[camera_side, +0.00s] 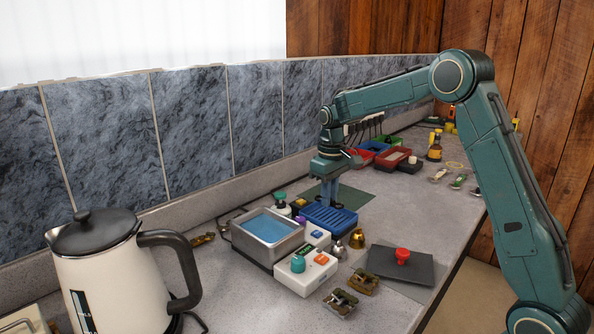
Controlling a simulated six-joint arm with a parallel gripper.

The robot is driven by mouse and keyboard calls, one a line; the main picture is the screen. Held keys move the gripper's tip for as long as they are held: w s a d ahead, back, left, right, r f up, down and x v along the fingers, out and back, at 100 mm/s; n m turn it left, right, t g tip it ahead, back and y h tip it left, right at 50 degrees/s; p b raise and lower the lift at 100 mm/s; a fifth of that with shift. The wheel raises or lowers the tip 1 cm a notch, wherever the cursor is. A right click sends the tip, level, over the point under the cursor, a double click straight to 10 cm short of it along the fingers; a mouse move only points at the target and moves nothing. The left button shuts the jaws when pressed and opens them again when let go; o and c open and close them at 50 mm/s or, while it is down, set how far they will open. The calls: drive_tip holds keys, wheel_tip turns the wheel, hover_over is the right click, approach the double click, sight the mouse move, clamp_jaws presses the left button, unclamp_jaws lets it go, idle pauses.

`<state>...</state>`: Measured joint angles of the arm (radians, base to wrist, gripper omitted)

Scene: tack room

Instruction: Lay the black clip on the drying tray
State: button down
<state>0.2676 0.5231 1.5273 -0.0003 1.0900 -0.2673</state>
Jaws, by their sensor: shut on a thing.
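The blue ribbed drying tray (341,222) lies on the grey counter, just right of a metal basin of blue liquid. My gripper (328,202) points down at the back left part of the tray, with its fingertips low over or at the slats. I cannot tell whether they touch. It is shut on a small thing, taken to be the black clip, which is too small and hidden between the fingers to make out.
The basin (268,230) and a white box with a teal knob (298,265) stand at the tray's left and front. A small brass bell (357,238) is close at its right front. A dark plate with a red knob (402,258) lies farther right. A kettle (110,270) fills the left foreground.

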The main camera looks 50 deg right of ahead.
drive_tip(key=shift+f, duration=1.8)
drive_tip(key=shift+f, duration=0.1)
drive_tip(key=c, duration=1.4)
unclamp_jaws()
wheel_tip(320, 180, up, 12)
drive_tip(key=shift+r, duration=0.1)
